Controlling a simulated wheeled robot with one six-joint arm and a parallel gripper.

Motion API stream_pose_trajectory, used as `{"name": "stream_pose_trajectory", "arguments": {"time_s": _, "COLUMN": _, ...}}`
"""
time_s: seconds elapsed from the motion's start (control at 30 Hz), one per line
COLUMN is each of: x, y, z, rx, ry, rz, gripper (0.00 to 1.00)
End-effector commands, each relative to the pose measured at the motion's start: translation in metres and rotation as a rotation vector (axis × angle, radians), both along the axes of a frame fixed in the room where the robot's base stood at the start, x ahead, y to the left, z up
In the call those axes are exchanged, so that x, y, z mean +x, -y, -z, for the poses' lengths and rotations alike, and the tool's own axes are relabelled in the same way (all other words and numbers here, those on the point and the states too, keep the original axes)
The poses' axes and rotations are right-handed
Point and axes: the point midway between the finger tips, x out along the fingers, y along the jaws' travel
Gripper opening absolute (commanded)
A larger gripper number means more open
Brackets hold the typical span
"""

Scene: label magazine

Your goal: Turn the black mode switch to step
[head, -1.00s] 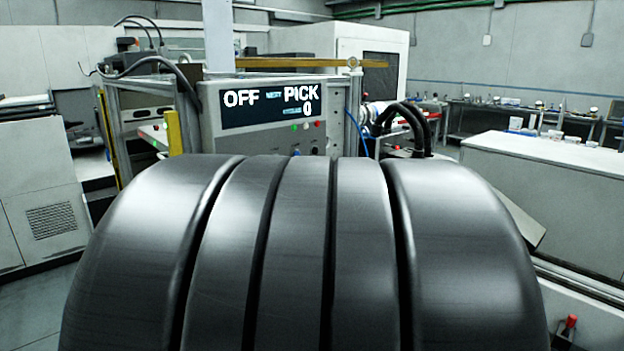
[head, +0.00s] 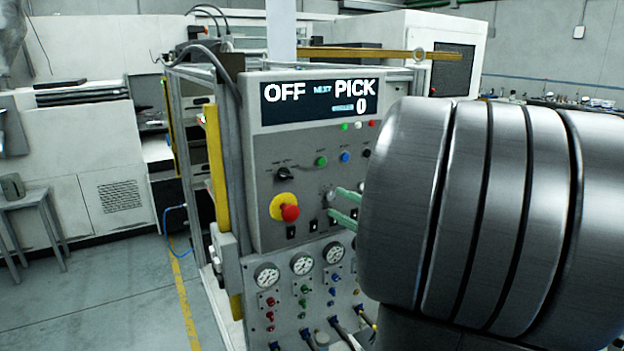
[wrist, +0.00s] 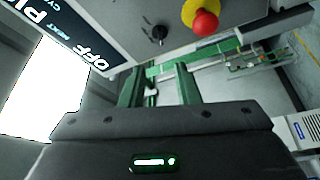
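The black mode switch (head: 285,174) is a small knob on the upper left of the grey control panel (head: 262,150). It also shows in the wrist view (wrist: 159,33), beyond the fingertips. The lettering above it is too small to read. The panel's display (head: 318,101) reads OFF, NEXT PICK and 0. My gripper (head: 333,202) has green fingers and is right of and below the switch in the head view. In the wrist view my gripper (wrist: 160,68) is open, with an empty gap between the fingers, and does not touch the switch.
A red emergency button (head: 290,212) on a yellow base sits just below the switch. Green, blue and black buttons (head: 345,157) are to its right. Gauges (head: 302,264) and hoses are lower down. A yellow post (head: 217,180) stands left of the panel. Open floor lies at left.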

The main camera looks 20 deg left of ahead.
Motion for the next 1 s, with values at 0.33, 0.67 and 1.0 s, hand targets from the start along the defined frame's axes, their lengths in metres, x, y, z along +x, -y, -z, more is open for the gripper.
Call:
{"name": "stream_pose_trajectory", "arguments": {"time_s": 0.33, "x": 0.013, "y": -0.040, "z": -0.008, "rx": -0.001, "ry": -0.003, "rz": -0.004, "gripper": 0.29}}
{"name": "stream_pose_trajectory", "arguments": {"time_s": 0.67, "x": 0.028, "y": -0.081, "z": -0.014, "rx": 0.000, "ry": -0.003, "rz": -0.003, "gripper": 0.29}}
{"name": "stream_pose_trajectory", "arguments": {"time_s": 1.0, "x": 0.040, "y": -0.113, "z": -0.018, "rx": 0.000, "ry": -0.003, "rz": -0.001, "gripper": 0.29}}
